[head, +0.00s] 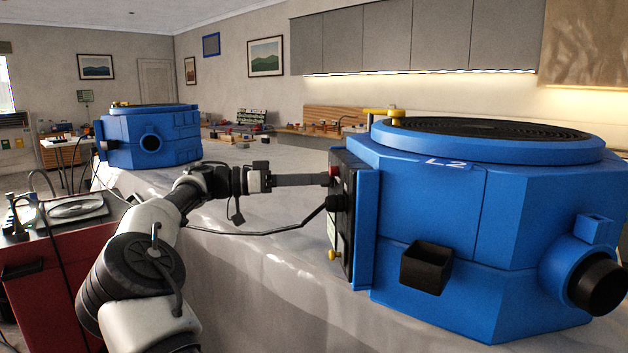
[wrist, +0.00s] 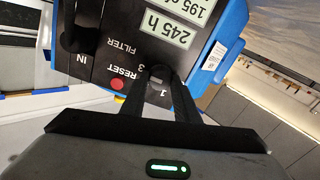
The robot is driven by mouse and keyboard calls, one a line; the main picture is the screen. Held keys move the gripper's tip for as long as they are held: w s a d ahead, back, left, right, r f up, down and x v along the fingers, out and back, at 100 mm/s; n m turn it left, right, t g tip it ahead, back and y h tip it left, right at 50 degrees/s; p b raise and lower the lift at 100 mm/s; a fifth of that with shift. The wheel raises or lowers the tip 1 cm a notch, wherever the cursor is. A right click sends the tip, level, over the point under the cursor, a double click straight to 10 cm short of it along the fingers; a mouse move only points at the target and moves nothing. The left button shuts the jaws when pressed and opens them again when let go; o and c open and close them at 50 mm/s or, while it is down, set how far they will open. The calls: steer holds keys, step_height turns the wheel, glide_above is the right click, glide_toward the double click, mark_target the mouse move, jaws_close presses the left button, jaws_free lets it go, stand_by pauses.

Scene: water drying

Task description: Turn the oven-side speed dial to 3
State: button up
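A large blue machine marked L2 (head: 455,225) stands on the right of the head view. Its dark control panel (head: 343,215) faces left, toward my arm. My gripper (head: 327,180) is at the upper part of this panel. In the wrist view the panel (wrist: 108,42) appears upside down, with a black round dial (wrist: 160,74) between my two fingertips (wrist: 160,84). The digits 3 and 1 show beside the dial. The fingers and the dial's dark surface hide its pointer and the other digits. I cannot tell whether the fingers press on the dial.
A second blue machine (head: 150,137) stands farther back at left. A black cable plugs into the near panel below my gripper. In the wrist view a red button (wrist: 117,84) marked RESET and a display reading 245 h (wrist: 168,28) are close to the dial. A red cabinet (head: 60,265) is at lower left.

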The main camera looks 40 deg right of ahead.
steer(key=o, duration=0.4)
steer(key=shift+o, duration=0.2)
steer(key=p+v, duration=0.6)
steer(key=v, duration=1.1)
steer(key=shift+a, duration=0.2)
steer(key=shift+w, duration=0.1)
